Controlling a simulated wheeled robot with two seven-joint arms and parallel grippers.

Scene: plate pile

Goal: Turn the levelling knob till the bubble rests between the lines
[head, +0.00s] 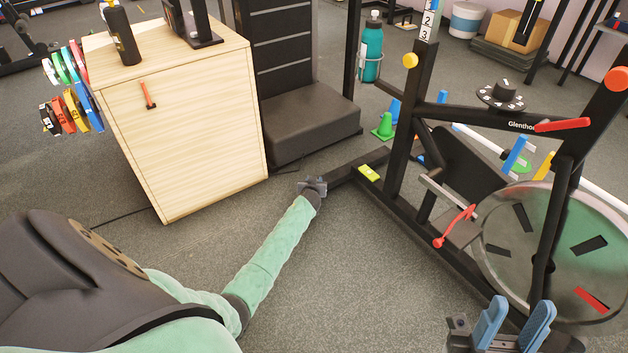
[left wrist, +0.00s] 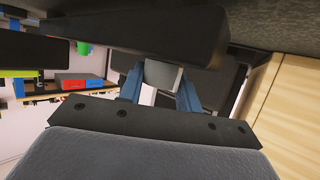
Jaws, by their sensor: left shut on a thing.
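The levelling knob (left wrist: 162,75) is a short grey cylinder below a black beam in the left wrist view. My left gripper (left wrist: 161,92) has one blue finger on each side of it and is shut on it. In the head view my left gripper (head: 314,186) is at the near end of the exercise bike's black floor beam (head: 345,172), and the knob is hidden there. A yellow-green level (head: 369,173) lies on the bike's base; its bubble and lines are too small to read. My right gripper (head: 515,326) is open and empty at the lower right.
The bike's frame and large flywheel (head: 505,232) fill the right side. A wooden cabinet (head: 205,135) stands left of my left forearm, with a black padded bench (head: 312,122) behind. Grey floor between cabinet and bike is clear.

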